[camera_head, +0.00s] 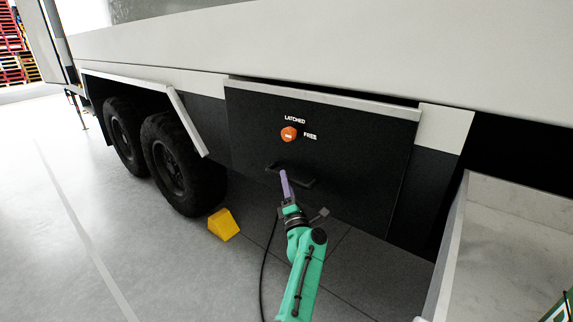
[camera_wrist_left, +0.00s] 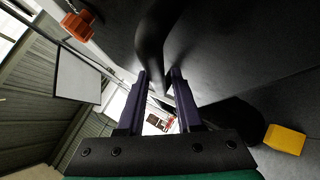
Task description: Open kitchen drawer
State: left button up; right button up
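The kitchen drawer (camera_head: 355,150) is a dark front panel with a pale top edge in the caravan's side, and it looks closed. An orange knob (camera_head: 289,134) sits on it, with LATCHED written above and FREE to the right; I cannot tell which it points to. It also shows in the left wrist view (camera_wrist_left: 77,26). The black bar handle (camera_head: 300,180) is below the knob. My left gripper (camera_head: 284,174) is at the handle's left part. In the left wrist view its purple fingers (camera_wrist_left: 159,73) are apart, with the curved handle (camera_wrist_left: 152,45) at their tips; contact is unclear. My right gripper is not in view.
Two black wheels (camera_head: 172,165) stand left of the drawer. A yellow wedge (camera_head: 223,224) lies on the floor, also in the wrist view (camera_wrist_left: 284,139). A pale open-topped box (camera_head: 452,245) stands at the right. The floor at left is clear.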

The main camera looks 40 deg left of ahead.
pick_arm(q)
jog(key=shift+w+a+r, duration=0.25)
jog(key=shift+w+a, duration=0.15)
jog(key=shift+a, duration=0.1)
jog(key=shift+s+d+r, duration=0.1)
jog(key=shift+s, duration=0.05)
grip_shut()
dwell(0.9)
